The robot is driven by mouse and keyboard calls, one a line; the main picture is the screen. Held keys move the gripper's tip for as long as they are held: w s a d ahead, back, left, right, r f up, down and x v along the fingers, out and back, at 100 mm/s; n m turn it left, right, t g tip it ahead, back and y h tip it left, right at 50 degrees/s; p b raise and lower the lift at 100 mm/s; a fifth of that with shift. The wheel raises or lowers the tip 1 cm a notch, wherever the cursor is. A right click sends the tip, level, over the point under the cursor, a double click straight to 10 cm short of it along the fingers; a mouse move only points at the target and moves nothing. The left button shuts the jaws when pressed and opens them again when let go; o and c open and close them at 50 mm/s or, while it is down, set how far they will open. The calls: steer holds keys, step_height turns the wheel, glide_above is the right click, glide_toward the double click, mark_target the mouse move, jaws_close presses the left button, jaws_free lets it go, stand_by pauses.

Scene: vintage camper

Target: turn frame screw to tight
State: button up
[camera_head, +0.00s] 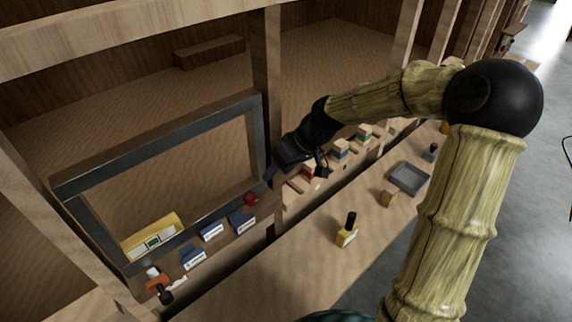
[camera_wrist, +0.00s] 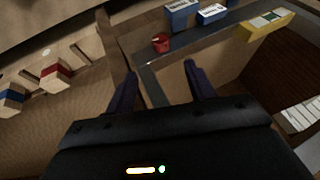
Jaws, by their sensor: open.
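A dark grey rectangular frame (camera_head: 190,218) stands tilted at the left in the head view. Its corner bar (camera_wrist: 151,85) lies between my finger tips in the wrist view. A small red round piece (camera_head: 251,198) sits by the frame's lower right corner; it also shows in the wrist view (camera_wrist: 161,43), ahead of my fingers. I cannot tell whether it is the frame screw, and no other screw is clear. My gripper (camera_head: 296,170) is open and empty at the frame's right side, its two dark fingers apart in the wrist view (camera_wrist: 159,72).
Blue-and-white boxes (camera_head: 212,231) and a yellow box (camera_head: 152,238) lie along the frame's lower edge. Red and blue blocks (camera_head: 309,172) line the shelf to the right. A wooden post (camera_head: 266,70) rises behind my gripper.

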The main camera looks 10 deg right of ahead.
steer(key=v, duration=0.2)
steer(key=shift+d+r, duration=0.25)
steer(key=shift+r, duration=0.1)
steer(key=s+d+f+m+h, duration=0.2)
steer(key=s+d+m+h, duration=0.1)
steer(key=s, duration=0.5)
steer(key=s+d+f+m+h, duration=0.3)
steer(key=s+d, duration=0.1)
steer(key=s, duration=0.4)
steer(key=shift+s+f+m+t, duration=0.3)
steer(key=shift+s+t, duration=0.1)
